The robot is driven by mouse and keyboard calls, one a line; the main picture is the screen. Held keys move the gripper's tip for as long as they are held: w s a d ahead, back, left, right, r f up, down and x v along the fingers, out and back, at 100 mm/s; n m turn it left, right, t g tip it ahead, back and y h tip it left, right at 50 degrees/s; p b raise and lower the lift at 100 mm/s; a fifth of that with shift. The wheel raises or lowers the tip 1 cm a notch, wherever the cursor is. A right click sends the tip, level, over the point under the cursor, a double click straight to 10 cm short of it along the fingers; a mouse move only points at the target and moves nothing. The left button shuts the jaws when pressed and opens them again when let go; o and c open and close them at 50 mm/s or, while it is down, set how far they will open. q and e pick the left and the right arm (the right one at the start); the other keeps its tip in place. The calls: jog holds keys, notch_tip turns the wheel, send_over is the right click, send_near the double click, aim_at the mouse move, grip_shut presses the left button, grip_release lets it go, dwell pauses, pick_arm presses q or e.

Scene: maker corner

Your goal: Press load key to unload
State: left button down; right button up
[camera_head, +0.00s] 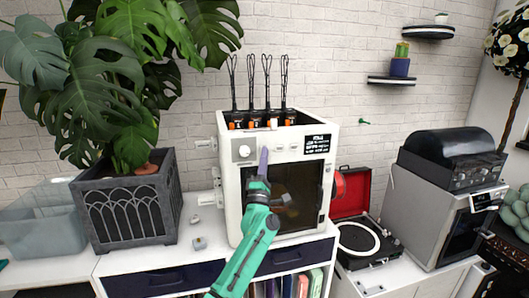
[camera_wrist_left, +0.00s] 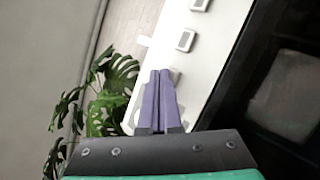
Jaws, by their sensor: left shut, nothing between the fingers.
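A white 3D printer (camera_head: 231,178) stands on the cabinet, with a knob (camera_head: 244,151), a row of small keys (camera_head: 280,148) and a dark display (camera_head: 317,144) on its upper front panel. My left gripper (camera_head: 264,152) is shut and empty, its purple fingers pointing up at the panel just right of the knob. In the left wrist view the shut fingers (camera_wrist_left: 160,76) point along the white panel, where a grey key (camera_wrist_left: 185,40) lies ahead of the tips. Part of the panel is hidden behind the fingers, and I cannot tell whether they touch it. My right gripper is not in view.
A large plant in a dark grey planter (camera_head: 128,205) stands to the left, beside a clear bin (camera_head: 42,222). A red record player (camera_head: 352,195) and a silver machine (camera_head: 425,200) stand to the right. Small grey parts (camera_head: 199,243) lie on the cabinet near the printer.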

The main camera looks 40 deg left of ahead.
pick_arm(q)
jog(key=shift+a, duration=0.15)
dwell(0.4)
jog(key=shift+d+r, duration=0.1)
jog(key=shift+d, duration=0.1)
jog(key=shift+s+d+p, duration=0.45)
jog(key=s+d+p, duration=0.1)
jog(key=d, duration=0.1)
jog(key=s+d+p, duration=0.1)
jog(key=d+p, duration=0.1)
jog(key=shift+s, duration=0.4)
